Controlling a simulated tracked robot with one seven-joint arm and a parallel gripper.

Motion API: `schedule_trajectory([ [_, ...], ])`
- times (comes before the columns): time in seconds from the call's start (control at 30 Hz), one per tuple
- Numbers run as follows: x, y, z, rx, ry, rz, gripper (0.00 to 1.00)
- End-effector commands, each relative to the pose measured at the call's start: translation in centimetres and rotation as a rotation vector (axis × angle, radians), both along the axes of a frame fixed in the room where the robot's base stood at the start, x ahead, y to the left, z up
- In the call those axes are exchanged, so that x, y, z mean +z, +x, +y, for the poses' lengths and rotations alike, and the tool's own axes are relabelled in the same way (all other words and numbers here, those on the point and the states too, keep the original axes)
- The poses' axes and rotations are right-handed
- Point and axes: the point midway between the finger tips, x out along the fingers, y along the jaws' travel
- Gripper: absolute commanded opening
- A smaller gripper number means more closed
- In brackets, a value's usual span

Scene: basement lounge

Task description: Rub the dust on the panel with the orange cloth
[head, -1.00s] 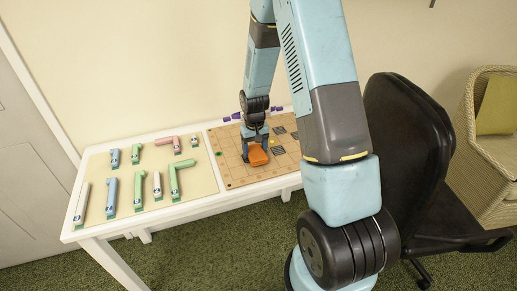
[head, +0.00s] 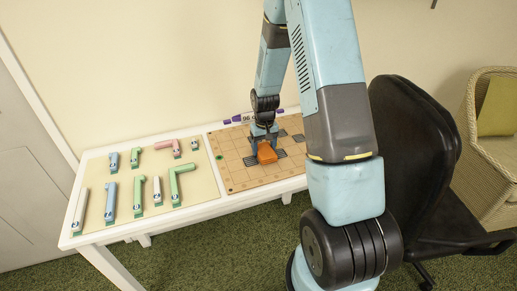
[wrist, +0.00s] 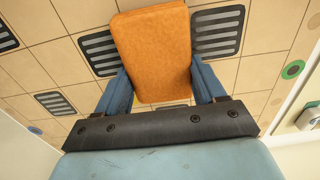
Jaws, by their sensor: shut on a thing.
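The orange cloth (head: 267,155) is a thick folded-looking pad, held between the two blue fingers of my gripper (head: 264,143). In the wrist view the cloth (wrist: 152,45) fills the gap between the fingers and hides the panel under it. The panel (head: 235,178) is a tan board with grid lines and several dark striped patches, on the right part of the white table. In the wrist view the panel (wrist: 55,75) shows striped patches on both sides of the cloth. I cannot make out dust apart from these patches, or whether the cloth touches the panel.
A beige board (head: 200,203) with several pink, blue, green and white pieces lies left of the panel. A purple item (head: 236,120) and a white label are at the panel's back edge. A black chair (head: 408,160) and wicker armchair (head: 492,135) stand at right.

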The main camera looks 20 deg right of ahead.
Motion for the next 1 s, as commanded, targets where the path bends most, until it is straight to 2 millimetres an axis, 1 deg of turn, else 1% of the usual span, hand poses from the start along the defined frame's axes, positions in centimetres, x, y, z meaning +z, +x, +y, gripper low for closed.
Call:
schedule_trajectory([
  [0.1,-0.3,0.0,-0.7,0.006,0.000,0.000,0.36],
  [0.17,0.3,0.1,-1.0,0.010,-0.001,-0.002,0.36],
  [0.27,-0.1,0.1,-1.6,0.016,-0.001,0.000,0.36],
  [0.3,-0.3,0.1,-1.3,0.021,0.000,0.001,0.36],
  [0.33,0.2,0.1,-1.0,0.021,-0.001,-0.002,0.36],
  [0.47,-0.3,0.1,-0.1,0.017,0.000,0.001,0.36],
  [0.53,0.4,0.1,0.5,0.015,-0.001,-0.002,0.36],
  [0.67,-0.2,0.0,1.4,0.011,0.000,0.000,0.36],
  [0.73,0.2,0.1,1.8,0.009,-0.001,-0.001,0.36],
  [0.83,-0.3,0.0,2.4,0.002,-0.001,0.000,0.36],
  [0.9,0.4,0.0,2.7,-0.002,-0.001,-0.002,0.36],
  [1.0,0.0,0.0,3.3,-0.008,-0.001,0.000,0.36],
])
